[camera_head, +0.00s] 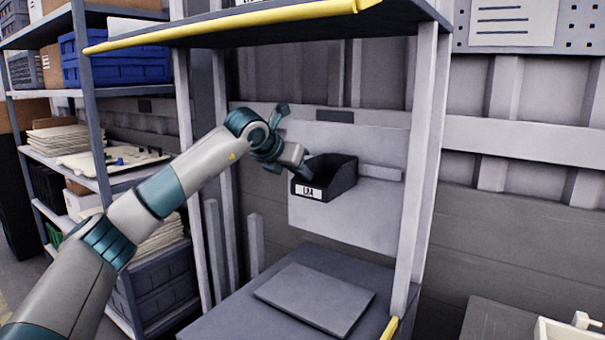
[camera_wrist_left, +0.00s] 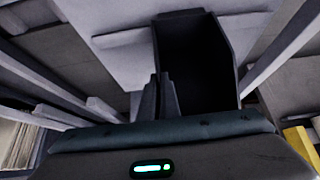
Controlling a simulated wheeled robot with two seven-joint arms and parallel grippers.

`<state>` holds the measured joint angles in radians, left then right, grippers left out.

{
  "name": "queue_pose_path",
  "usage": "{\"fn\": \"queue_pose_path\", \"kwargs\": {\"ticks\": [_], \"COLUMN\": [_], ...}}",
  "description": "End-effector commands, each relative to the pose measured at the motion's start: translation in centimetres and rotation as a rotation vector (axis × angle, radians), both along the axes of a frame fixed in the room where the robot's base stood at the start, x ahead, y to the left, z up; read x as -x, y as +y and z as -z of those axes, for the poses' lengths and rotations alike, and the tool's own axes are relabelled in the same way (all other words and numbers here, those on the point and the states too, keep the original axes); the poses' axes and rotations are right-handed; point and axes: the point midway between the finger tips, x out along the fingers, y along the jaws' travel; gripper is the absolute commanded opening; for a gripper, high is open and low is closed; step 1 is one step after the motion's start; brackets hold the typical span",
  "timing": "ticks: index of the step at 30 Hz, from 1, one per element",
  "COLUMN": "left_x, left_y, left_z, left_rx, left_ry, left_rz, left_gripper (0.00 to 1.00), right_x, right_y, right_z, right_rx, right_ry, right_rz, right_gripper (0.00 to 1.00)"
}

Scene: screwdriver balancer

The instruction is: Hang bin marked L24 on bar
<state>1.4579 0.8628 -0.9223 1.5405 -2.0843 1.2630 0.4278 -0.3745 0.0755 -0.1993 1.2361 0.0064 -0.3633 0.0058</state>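The dark bin (camera_head: 340,184) has a white label that reads like L24. It is level in front of the pale back panel (camera_head: 375,220), above the bench. The light grey bar (camera_head: 383,172) runs across that panel, and its right part shows beside the bin. The bin's back is close to the bar; I cannot tell whether it is hooked on. My left gripper (camera_head: 306,173) is at the bin's left wall. In the left wrist view its fingers (camera_wrist_left: 160,98) are close together on that wall, with the open bin (camera_wrist_left: 205,65) to their right. My right gripper is not in view.
Grey uprights (camera_head: 425,150) stand on both sides of the bay, and a yellow-edged shelf (camera_head: 230,25) is above. A flat grey plate (camera_head: 315,298) lies on the bench below. A loaded storage rack (camera_head: 90,110) stands at the left. Room right of the bin is free up to the upright.

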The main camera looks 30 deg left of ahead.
Motion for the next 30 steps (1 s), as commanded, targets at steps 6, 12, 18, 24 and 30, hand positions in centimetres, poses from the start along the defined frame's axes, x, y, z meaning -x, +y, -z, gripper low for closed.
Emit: {"fn": "queue_pose_path", "kwargs": {"ticks": [6, 12, 18, 24, 30], "left_x": [0.01, 0.0, 0.0, 0.0, 0.01], "left_y": [0.0, 0.0, 0.0, 0.0, 0.0], "left_z": [0.01, 0.22, 0.47, 0.71, 0.75], "left_rx": [0.0, 0.0, 0.0, 0.0, 0.0], "left_ry": [-0.001, 0.0, -0.001, -0.001, -0.001], "left_rz": [0.0, 0.0, 0.0, 0.0, 0.0], "left_gripper": [0.0, 0.0, 0.0, 0.0, 0.0], "right_x": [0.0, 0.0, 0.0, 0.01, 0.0], "right_y": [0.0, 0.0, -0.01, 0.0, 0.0], "right_z": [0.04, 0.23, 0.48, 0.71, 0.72], "right_rx": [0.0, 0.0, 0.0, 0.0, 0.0], "right_ry": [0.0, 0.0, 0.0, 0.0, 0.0], "right_rz": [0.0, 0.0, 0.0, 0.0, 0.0], "right_gripper": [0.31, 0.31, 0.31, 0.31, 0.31]}}
